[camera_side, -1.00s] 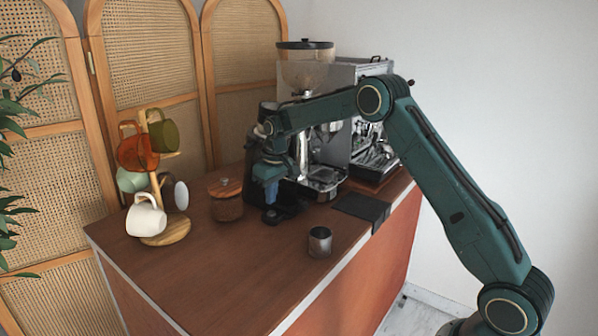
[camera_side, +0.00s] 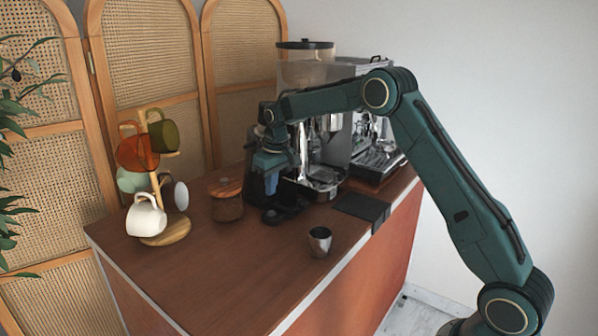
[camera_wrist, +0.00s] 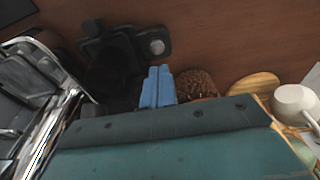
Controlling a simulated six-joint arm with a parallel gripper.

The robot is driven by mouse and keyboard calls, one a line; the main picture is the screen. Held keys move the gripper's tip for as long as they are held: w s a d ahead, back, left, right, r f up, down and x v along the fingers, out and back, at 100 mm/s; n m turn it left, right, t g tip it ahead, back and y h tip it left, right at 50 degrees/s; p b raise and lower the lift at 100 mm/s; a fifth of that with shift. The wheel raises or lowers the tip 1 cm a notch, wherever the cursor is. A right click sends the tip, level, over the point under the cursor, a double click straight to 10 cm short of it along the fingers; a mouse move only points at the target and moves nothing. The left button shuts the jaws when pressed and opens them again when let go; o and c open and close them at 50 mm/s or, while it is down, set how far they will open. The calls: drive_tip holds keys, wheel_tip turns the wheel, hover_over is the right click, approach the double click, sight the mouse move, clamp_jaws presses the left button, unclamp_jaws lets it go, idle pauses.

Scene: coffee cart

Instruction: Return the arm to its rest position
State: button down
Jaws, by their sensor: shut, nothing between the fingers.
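My gripper (camera_side: 271,183) is at the end of my teal arm, above the cart top in front of the grinder. Its blue fingers are shut together with nothing between them. In the wrist view the shut fingers (camera_wrist: 158,86) point at the wooden counter, beside a dark grinder base (camera_wrist: 125,45). The counter (camera_side: 240,270) is reddish-brown wood.
A mug tree (camera_side: 172,232) with several mugs stands at left. A wooden-lidded jar (camera_side: 228,206) is close left of my gripper. A metal cup (camera_side: 320,242) stands at front right. The espresso machine (camera_side: 375,160) and a dark mat (camera_side: 361,206) are at right. The front-left counter is clear.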

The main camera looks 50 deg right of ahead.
drive_tip(key=s+a+r+t, duration=0.1)
drive_tip(key=s+a+r, duration=0.3)
drive_tip(key=s+r, duration=0.45)
drive_tip(key=s+a+r+t, duration=0.1)
drive_tip(key=s+a+r, duration=0.3)
drive_tip(key=s+r, duration=0.45)
drive_tip(key=s+a+f+t, duration=0.1)
drive_tip(key=s+a+f, duration=0.1)
drive_tip(key=s, duration=0.9)
drive_tip(key=s+a+f, duration=0.2)
drive_tip(key=s, duration=1)
drive_tip(key=shift+s+f+t, duration=0.15)
drive_tip(key=shift+f+t, duration=0.25)
